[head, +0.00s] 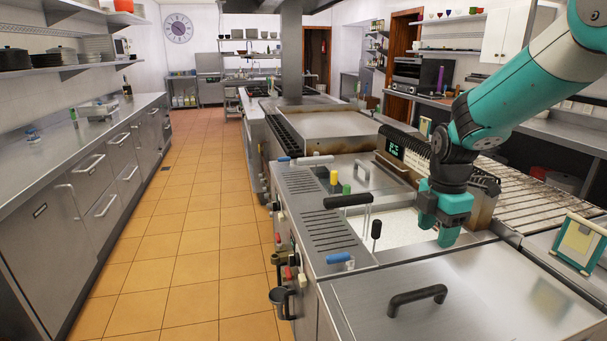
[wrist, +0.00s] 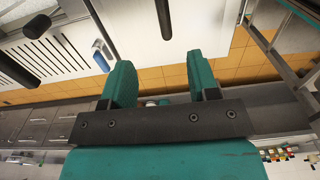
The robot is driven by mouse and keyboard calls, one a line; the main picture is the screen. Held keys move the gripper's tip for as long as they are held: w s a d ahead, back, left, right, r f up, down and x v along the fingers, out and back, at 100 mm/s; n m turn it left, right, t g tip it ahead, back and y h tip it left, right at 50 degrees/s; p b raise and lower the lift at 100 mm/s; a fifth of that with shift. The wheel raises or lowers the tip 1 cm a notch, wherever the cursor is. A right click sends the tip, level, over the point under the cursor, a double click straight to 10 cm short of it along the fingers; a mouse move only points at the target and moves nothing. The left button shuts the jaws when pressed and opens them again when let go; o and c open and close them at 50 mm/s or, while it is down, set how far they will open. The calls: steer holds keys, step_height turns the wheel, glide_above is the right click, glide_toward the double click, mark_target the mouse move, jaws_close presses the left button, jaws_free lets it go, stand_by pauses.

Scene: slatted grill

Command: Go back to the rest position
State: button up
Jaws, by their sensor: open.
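My gripper (head: 446,232), teal with a dark wrist, hangs at the end of my teal arm at the right of the head view. It is above the steel cooking counter, over a white basin-like area (head: 398,226). In the wrist view its two teal fingers (wrist: 163,82) stand apart with nothing between them. The slatted grill (head: 540,190) lies to the right of my gripper. A framed teal and yellow item (head: 580,243) stands at the far right, apart from my gripper.
A steel lid with a black handle (head: 418,297) fills the near counter. Black, blue, yellow and green handles (head: 347,200) stick up left of my gripper. A tiled aisle (head: 190,230) lies clear between this counter and the left cabinets (head: 95,185).

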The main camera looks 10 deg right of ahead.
steer(key=s+a+r+m+y, duration=0.1)
steer(key=s+a+r+m, duration=0.2)
steer(key=s+a, duration=0.35)
steer(key=s+a+r+m+y, duration=0.1)
steer(key=s+a+r+m, duration=0.2)
steer(key=a, duration=0.6)
steer(key=s+a+r+m+y, duration=0.2)
steer(key=s+a+m, duration=0.3)
steer(key=s, duration=0.8)
steer(key=shift+a, duration=1.2)
